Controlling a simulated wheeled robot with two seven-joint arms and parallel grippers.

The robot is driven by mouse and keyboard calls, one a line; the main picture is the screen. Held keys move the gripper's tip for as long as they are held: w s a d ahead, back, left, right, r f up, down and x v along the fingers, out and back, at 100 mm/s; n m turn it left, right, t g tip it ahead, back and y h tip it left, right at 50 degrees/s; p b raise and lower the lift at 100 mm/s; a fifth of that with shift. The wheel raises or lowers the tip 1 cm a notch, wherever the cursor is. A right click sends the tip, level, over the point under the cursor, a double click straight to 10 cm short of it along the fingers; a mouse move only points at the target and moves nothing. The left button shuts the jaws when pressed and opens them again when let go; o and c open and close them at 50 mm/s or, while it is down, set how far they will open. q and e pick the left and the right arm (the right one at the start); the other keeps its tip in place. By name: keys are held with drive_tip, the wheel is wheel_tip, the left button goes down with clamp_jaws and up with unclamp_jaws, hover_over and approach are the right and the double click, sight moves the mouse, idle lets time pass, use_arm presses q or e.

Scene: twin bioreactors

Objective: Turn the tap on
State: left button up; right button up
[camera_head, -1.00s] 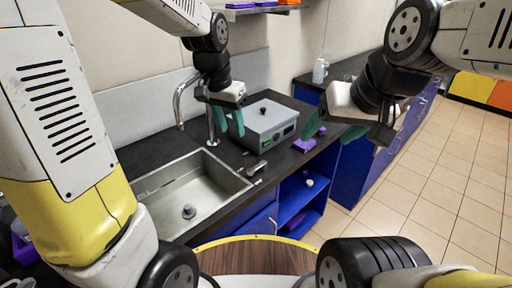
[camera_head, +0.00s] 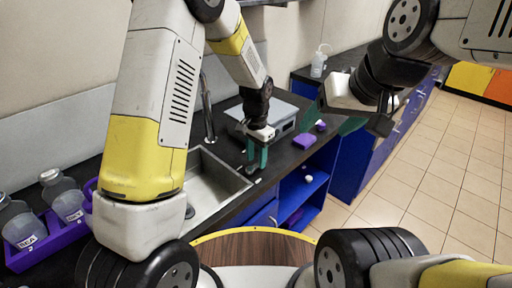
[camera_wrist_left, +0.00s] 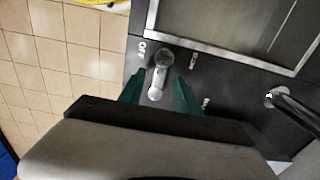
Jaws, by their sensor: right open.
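The tap's metal lever (camera_wrist_left: 159,76) is on the dark counter beside the sink in the left wrist view. It has a round pivot, and its bright end points toward my gripper. My left gripper (camera_wrist_left: 158,84) is open, with one green finger on each side of the lever; I cannot tell whether they touch it. In the head view my left gripper (camera_head: 257,155) points down at the counter by the sink's right corner and hides most of the lever. The curved tap spout (camera_head: 208,110) stands behind the sink (camera_head: 208,188). My right gripper (camera_head: 332,120) is open and empty, above the floor side.
A grey box device (camera_head: 283,118) stands just behind my left gripper. Purple blocks (camera_head: 304,142) lie to its right. A purple rack (camera_head: 50,243) with bottles is at the left. A wash bottle (camera_head: 319,62) stands far back.

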use_arm(q)
drive_tip(key=shift+f, duration=0.7)
clamp_jaws()
idle(1.0)
